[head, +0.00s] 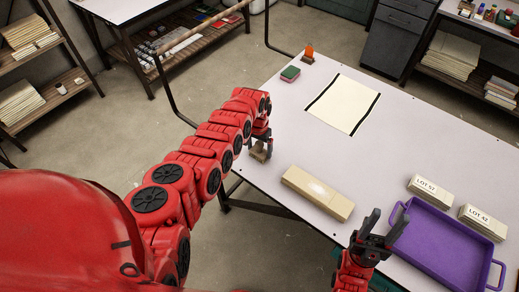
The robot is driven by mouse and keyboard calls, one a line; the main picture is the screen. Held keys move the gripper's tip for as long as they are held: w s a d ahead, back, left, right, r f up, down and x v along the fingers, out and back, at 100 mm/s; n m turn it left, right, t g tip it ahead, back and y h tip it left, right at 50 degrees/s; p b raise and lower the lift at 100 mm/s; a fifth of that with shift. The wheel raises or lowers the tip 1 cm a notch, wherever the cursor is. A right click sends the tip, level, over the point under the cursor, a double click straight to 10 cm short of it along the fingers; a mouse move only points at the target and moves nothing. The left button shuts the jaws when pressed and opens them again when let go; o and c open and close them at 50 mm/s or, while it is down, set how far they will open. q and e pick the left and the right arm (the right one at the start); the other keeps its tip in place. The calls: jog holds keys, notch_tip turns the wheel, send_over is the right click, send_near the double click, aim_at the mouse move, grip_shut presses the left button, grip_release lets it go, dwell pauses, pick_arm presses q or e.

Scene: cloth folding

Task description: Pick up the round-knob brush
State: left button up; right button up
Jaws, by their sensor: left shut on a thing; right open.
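My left gripper (262,145) is at the left edge of the white table and points down. It is shut on a small brown block-shaped thing, which looks like the round-knob brush (259,155). The fingers hide its top, so its knob cannot be made out. My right gripper (374,232) is open and empty at the near side of the table, left of the purple tray (446,249). An orange-topped thing on a dark brown base (309,52) stands at the far left corner of the table.
A cream sheet with black edges (342,104) lies at the far middle. A long beige block (317,193) lies near the front. Lot-labelled stacks (427,189) stand behind the tray. The table centre is clear.

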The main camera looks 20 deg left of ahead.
aim_at(260, 142)
pick_arm(q)
notch_tip(260, 142, up, 4)
jog(key=shift+f, duration=0.25)
jog(key=s, duration=0.2)
jog(key=s+d, duration=0.1)
jog(key=s, duration=0.1)
jog(key=s+d, duration=0.1)
jog(key=s, duration=0.1)
jog(key=shift+s+d+r, duration=0.15)
jog(key=shift+s, duration=0.25)
jog(key=s+d+r+p, duration=0.1)
jog(key=s+d+p, duration=0.1)
jog(key=s, duration=0.6)
jog(key=shift+s+d+p, duration=0.15)
jog(key=shift+s+p, duration=0.1)
jog(key=shift+p, duration=0.4)
